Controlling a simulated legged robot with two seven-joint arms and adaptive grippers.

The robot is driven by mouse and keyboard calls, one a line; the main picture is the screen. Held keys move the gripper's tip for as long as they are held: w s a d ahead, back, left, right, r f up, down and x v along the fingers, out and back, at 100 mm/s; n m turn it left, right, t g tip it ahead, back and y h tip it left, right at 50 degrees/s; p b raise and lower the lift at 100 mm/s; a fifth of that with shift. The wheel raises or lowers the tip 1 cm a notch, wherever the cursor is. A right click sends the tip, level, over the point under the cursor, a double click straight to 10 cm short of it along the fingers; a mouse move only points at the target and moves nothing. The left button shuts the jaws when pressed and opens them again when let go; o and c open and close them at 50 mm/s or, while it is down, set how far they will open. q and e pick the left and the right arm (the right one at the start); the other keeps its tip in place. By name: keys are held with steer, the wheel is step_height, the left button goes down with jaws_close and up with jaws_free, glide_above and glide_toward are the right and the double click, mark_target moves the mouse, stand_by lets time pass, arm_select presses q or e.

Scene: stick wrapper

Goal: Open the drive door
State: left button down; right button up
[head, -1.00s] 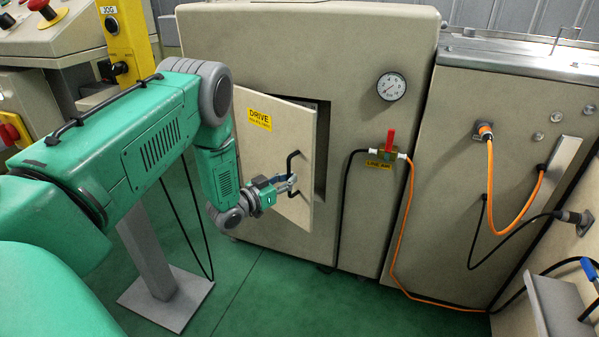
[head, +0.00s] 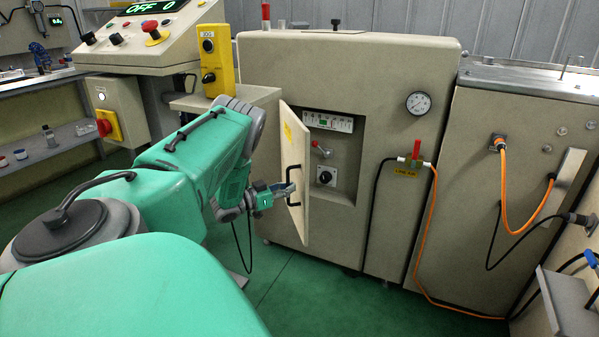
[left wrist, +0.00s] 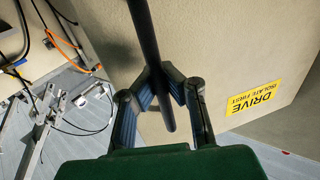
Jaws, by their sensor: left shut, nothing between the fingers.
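The drive door (head: 295,165) is a beige panel on the beige cabinet, hinged at its left and standing well open. Its black bar handle (head: 292,187) faces my left gripper (head: 284,189). That gripper is shut at the handle, with nothing gripped. In the left wrist view the handle (left wrist: 146,35) crosses the fingers (left wrist: 164,88), its end showing between them; I cannot tell whether they touch it. The door's yellow DRIVE label (left wrist: 255,97) shows there too. My right gripper is not in view.
A yellow jog box (head: 217,60) and control console (head: 150,35) stand left of the cabinet. A red-handled air valve (head: 416,152) with black and orange hoses is to the right of the recess. Green floor (head: 310,285) lies clear in front.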

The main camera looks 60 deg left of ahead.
arm_select(q)
steer(key=shift+s+a+r, duration=0.1)
steer(key=shift+s+a, duration=0.5)
steer(key=shift+s, duration=0.3)
steer(key=c, duration=2.1)
jaws_free()
steer(key=shift+s+a, duration=0.1)
steer(key=shift+s, duration=0.15)
steer(key=o, duration=0.5)
steer(key=shift+w, duration=0.2)
steer(key=s, duration=1.2)
steer(key=shift+f, duration=0.2)
